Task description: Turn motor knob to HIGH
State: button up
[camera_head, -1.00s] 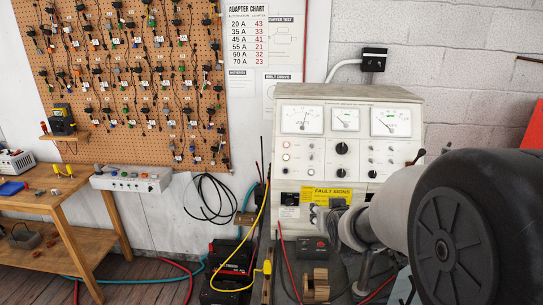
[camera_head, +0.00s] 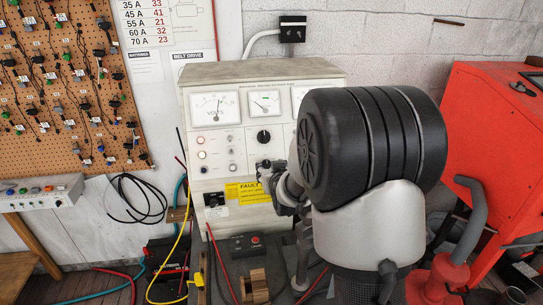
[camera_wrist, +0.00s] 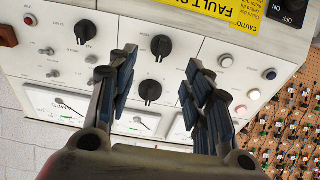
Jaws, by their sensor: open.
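The off-white test bench panel (camera_head: 222,145) faces me with dials and black knobs. In the wrist view, which shows the panel upside down, three black knobs appear: one near the middle (camera_wrist: 161,46), one closer to the meters (camera_wrist: 150,91), and one to the left (camera_wrist: 85,32). Their labels are too small to read, so I cannot tell which is the motor knob. My gripper (camera_wrist: 160,72) is open and empty, its fingers on either side of the middle knobs in the picture. In the head view my gripper (camera_head: 270,178) is close to the panel, and my arm hides its right part.
A yellow fault sign (camera_head: 247,192) and a black ON/OFF switch (camera_wrist: 290,10) are on the panel. A red machine (camera_head: 500,130) stands at the right. Red and yellow cables and a small black box with a red button (camera_head: 247,245) lie below the panel.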

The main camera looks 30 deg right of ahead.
aim_at(267, 164)
jog(key=x, duration=0.7)
jog(key=shift+w, duration=0.15)
jog(key=shift+r, duration=0.1)
jog(key=shift+c, duration=0.3)
jog(key=c, duration=0.9)
